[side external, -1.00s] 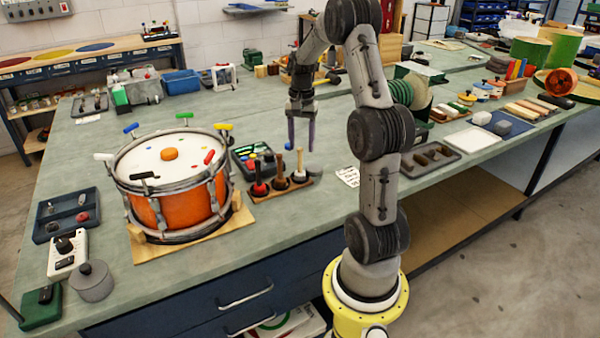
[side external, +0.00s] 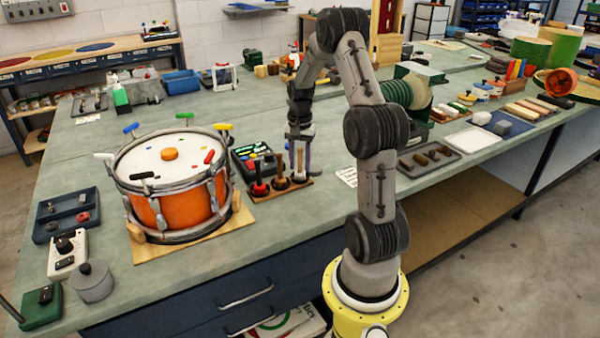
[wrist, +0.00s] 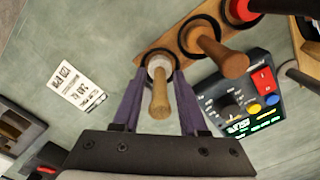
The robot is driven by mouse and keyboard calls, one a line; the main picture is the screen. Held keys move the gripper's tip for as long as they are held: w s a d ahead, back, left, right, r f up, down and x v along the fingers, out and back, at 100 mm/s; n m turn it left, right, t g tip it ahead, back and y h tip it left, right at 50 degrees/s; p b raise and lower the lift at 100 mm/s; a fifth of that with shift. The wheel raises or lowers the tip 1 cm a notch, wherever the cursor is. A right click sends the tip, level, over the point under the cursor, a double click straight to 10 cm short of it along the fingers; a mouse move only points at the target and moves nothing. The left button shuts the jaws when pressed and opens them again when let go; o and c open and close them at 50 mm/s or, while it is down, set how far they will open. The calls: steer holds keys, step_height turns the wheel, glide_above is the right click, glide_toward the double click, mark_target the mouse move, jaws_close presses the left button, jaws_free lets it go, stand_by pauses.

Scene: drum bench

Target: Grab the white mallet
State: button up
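The white mallet (side external: 299,178) stands upright, handle up, at the right end of a small wooden rack (side external: 270,195). In the wrist view its white head (wrist: 160,63) sits in the rack and its tan handle (wrist: 160,98) points toward the camera. My gripper (side external: 302,164) is down at the mallet. In the wrist view its two purple fingers (wrist: 159,80) are open, one on each side of the mallet, with gaps visible beside the handle.
An orange drum (side external: 180,208) with coloured clamps stands left of the rack on a wooden board. A control box (wrist: 243,105) with buttons is close behind the rack. A white label (wrist: 76,87) lies on the bench, which is clear around it.

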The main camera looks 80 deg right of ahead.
jaws_close()
steer(key=shift+r, duration=0.1)
